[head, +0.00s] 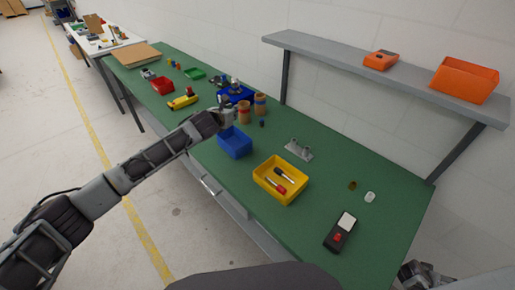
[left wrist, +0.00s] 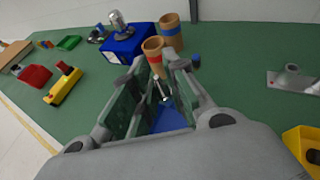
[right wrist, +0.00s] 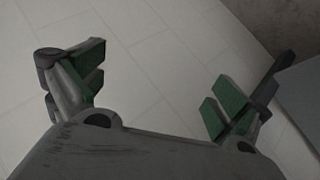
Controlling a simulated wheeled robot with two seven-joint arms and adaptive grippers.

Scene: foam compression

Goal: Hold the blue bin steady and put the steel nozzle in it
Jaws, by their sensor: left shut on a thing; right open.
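The blue bin (head: 235,146) stands on the green bench, near its front edge. My left gripper (head: 228,114) is above the bin's back left part. In the left wrist view a small steel piece, seemingly the steel nozzle (left wrist: 162,92), sits between the fingers, which are shut on it. Part of the blue bin (left wrist: 173,119) shows below and behind the fingers. The exact gap between nozzle and bin cannot be told. My right gripper (right wrist: 160,85) is open and empty, over pale floor; part of the right arm shows at the head view's lower right corner.
A larger blue box (head: 238,91) holding metal parts and brown cylinders (head: 260,103) stand behind the bin. A yellow tray (head: 270,188) with screwdrivers and a grey metal fixture (head: 299,150) are to the right. A black device (head: 340,231) lies further right. A raised shelf (head: 340,62) runs behind.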

